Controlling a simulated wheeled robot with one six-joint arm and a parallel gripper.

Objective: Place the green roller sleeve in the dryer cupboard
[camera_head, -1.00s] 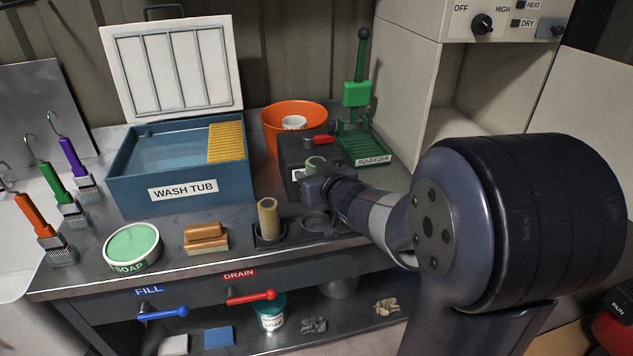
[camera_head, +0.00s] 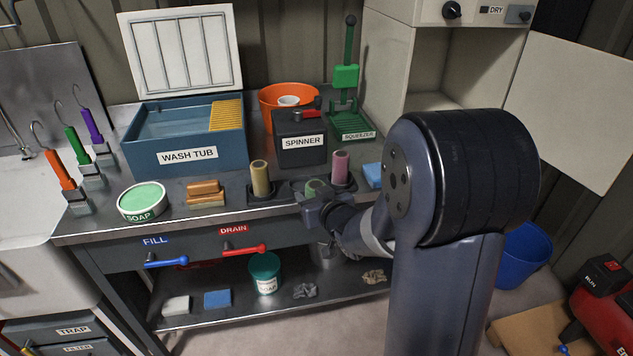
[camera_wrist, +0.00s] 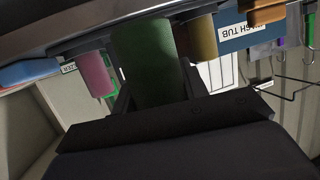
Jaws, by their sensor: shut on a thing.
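My gripper (camera_head: 318,200) is shut on the green roller sleeve (camera_head: 313,186), held at the front edge of the bench between the tan and pink sleeves. In the wrist view the green sleeve (camera_wrist: 148,62) fills the space between the fingers. The dryer cupboard (camera_head: 384,75) stands at the back right, its door (camera_head: 575,115) swung open to the right. Part of its inside (camera_head: 432,101) shows, and my arm hides the lower part.
A tan sleeve (camera_head: 260,178) and a pink sleeve (camera_head: 340,167) stand upright on either side of my gripper. Behind are the spinner (camera_head: 300,155), squeezer (camera_head: 352,125) and wash tub (camera_head: 185,155). A blue bucket (camera_head: 524,255) stands on the floor at right.

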